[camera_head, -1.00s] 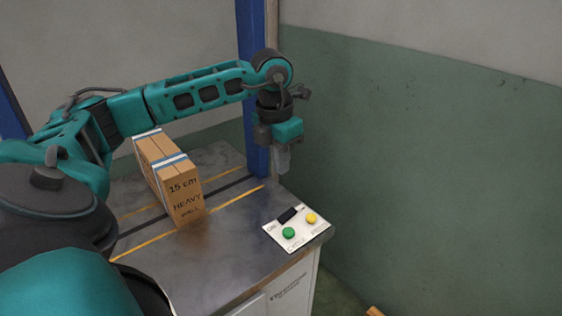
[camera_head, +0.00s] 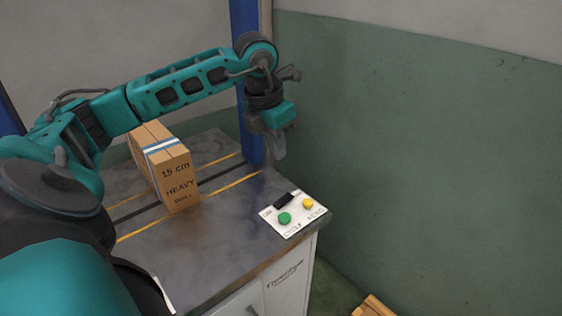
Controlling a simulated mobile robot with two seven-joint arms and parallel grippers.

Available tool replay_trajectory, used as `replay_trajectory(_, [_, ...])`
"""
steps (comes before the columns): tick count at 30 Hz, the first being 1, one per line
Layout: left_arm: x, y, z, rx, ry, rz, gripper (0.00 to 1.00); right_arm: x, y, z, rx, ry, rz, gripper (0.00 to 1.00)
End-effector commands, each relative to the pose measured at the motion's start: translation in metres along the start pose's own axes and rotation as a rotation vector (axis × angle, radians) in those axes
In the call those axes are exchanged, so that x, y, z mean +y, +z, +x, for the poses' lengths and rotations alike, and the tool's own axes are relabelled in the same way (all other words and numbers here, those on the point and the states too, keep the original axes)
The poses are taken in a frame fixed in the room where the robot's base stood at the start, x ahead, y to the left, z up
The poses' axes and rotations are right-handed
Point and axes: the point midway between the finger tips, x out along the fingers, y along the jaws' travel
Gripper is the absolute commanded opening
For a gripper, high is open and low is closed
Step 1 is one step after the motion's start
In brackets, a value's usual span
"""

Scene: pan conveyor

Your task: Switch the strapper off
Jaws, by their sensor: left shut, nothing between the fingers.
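The strapper's white control panel (camera_head: 294,221) lies on the front right corner of the grey machine top (camera_head: 215,235). It bears a black rocker switch (camera_head: 284,199), a green button (camera_head: 285,218) and a yellow button (camera_head: 307,203). Which way the switch is tipped is too small to tell. My left gripper (camera_head: 279,154) points down, shut and empty, above and behind the panel, apart from the switch. My right gripper is not in view.
A blue post (camera_head: 246,130) rises behind. A green and grey wall (camera_head: 420,150) fills the right. A wooden piece (camera_head: 374,306) shows at the bottom edge.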

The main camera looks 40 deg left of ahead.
Motion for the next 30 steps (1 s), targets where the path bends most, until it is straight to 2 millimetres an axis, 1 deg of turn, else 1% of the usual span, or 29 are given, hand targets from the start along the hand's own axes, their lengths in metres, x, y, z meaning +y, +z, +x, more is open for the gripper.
replay_trajectory(1, [0.0, -0.001, 0.009, 0.003, -0.001, 0.0, 0.0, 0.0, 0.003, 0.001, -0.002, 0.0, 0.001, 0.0])
replay_trajectory(5, [-0.001, -0.001, 0.035, 0.004, -0.002, 0.0, 0.0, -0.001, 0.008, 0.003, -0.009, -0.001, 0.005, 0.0])
replay_trajectory(6, [-0.001, -0.002, 0.044, 0.005, -0.003, -0.001, 0.0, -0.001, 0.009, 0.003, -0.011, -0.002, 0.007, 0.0])
replay_trajectory(12, [-0.001, -0.001, 0.087, 0.003, -0.003, 0.0, 0.0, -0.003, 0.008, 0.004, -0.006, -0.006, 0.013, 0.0])
replay_trajectory(15, [-0.001, -0.001, 0.105, 0.003, -0.003, 0.0, 0.0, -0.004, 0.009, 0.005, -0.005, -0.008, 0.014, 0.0])
replay_trajectory(18, [0.0, -0.001, 0.117, 0.002, -0.001, -0.001, 0.0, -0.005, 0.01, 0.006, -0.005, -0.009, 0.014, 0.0])
replay_trajectory(21, [0.0, 0.0, 0.126, 0.0, -0.001, 0.0, 0.0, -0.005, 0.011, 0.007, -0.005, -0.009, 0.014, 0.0])
replay_trajectory(25, [0.0, 0.0, 0.13, 0.0, 0.001, 0.001, 0.0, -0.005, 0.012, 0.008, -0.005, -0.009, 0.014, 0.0])
replay_trajectory(30, [0.0, 0.0, 0.131, 0.0, 0.001, 0.001, 0.0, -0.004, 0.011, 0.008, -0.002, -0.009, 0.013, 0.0])
